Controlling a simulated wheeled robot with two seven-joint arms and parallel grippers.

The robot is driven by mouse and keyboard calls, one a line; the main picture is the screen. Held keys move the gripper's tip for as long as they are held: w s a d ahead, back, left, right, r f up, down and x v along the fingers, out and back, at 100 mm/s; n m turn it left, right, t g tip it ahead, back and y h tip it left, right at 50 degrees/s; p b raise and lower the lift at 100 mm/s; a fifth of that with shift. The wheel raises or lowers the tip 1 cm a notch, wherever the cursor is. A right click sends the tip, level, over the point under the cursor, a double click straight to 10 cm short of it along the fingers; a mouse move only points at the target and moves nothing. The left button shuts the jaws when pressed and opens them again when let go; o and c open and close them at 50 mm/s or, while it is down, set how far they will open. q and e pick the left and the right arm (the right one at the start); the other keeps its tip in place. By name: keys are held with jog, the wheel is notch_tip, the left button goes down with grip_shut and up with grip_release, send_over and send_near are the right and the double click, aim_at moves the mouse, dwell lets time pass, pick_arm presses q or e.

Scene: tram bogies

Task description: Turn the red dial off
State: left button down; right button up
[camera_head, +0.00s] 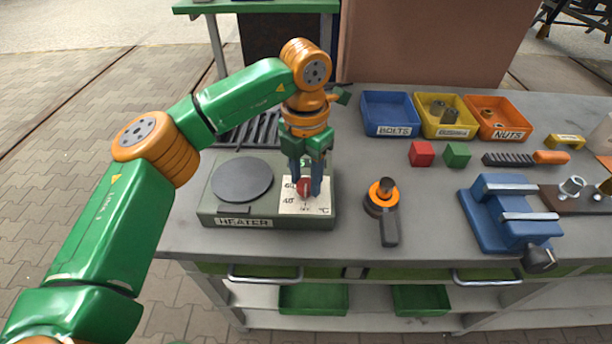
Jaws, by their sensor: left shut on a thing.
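The red dial (304,187) sits on a white scale plate (318,207) with temperature numbers, on the right part of the grey-green heater (210,208). A dark round hotplate (242,182) fills the heater's left part. My left gripper (305,187) points straight down over the dial, with its blue fingers shut on the dial from both sides. The fingers hide part of the dial and scale, so I cannot read its exact setting. My right gripper is not in view.
Behind are blue (390,112), yellow (445,115) and orange (497,117) bins. Right of the heater stand an orange-ringed tool with a dark handle (389,225), red (421,153) and green (457,155) blocks, and a blue vise (500,215). The bench front is clear.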

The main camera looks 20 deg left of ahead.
aim_at(305, 184)
pick_arm(q)
jog(key=shift+s+f, duration=0.1)
jog(key=shift+c, duration=2.1)
grip_release()
notch_tip(305, 184, up, 7)
jog(key=shift+r, duration=0.15)
